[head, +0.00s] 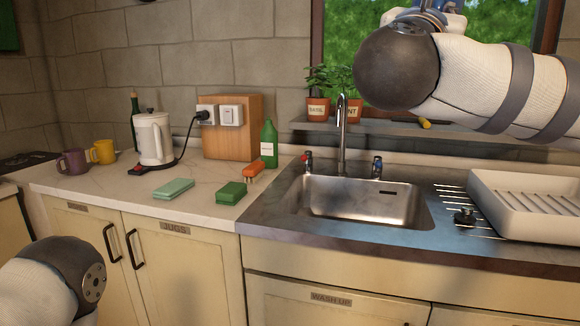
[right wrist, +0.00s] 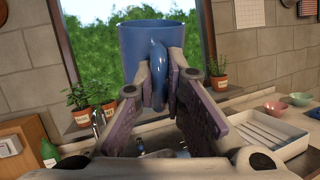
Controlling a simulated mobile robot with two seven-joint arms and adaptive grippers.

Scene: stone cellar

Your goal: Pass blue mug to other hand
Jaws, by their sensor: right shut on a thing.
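The blue mug (right wrist: 140,42) is upright in the right wrist view, raised in front of the window. Its handle faces my right gripper (right wrist: 160,78). The gripper is shut on that handle, with one finger on each side. In the head view, only a bit of blue shows at the top edge, behind my right arm, so the mug is mostly hidden or out of frame there. My left arm shows at the lower left of the head view, but its gripper is not in view.
A steel sink (head: 357,200) with a tap (head: 342,135) lies below. A white dish rack (head: 530,205) stands right. The counter (head: 120,190) holds a kettle (head: 152,138), purple mug (head: 73,162), yellow mug (head: 103,151), green bottle (head: 268,145) and sponges. Potted herbs (head: 318,106) line the sill.

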